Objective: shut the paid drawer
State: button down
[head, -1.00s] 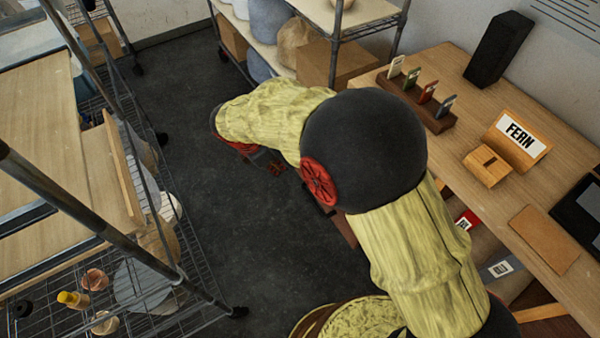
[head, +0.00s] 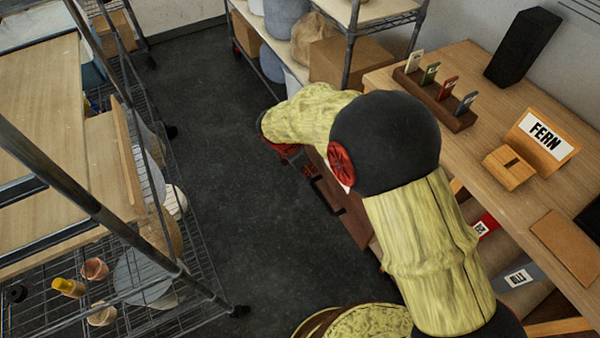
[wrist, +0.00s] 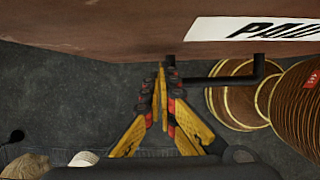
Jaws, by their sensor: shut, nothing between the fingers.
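The paid drawer's brown front (wrist: 110,32) spans the top of the wrist view. Its white label (wrist: 255,28) reads "PAI" before the frame cuts it off. A black bar handle (wrist: 225,77) projects from the front below the label. My gripper (wrist: 161,72) is shut and empty, with its yellow tips close to the drawer front near the handle's left end. I cannot tell whether they touch. In the head view, brown drawer fronts (head: 350,214) show beneath the desk, partly hidden by my arm. How far the paid drawer stands out is unclear.
The wooden desk (head: 480,120) on the right holds a card rack, a FERN sign and a black block. A wire shelf (head: 200,290) stands at left, and another shelf with boxes (head: 337,62) at the back. Dark floor (head: 225,170) between them is clear.

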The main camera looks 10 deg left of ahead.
jog(key=shift+w+d, duration=0.15)
jog(key=shift+d, duration=0.1)
jog(key=w+d+p, duration=0.9)
jog(key=w+d, duration=0.4)
jog(key=d, duration=0.5)
jog(key=shift+w+d, duration=0.2)
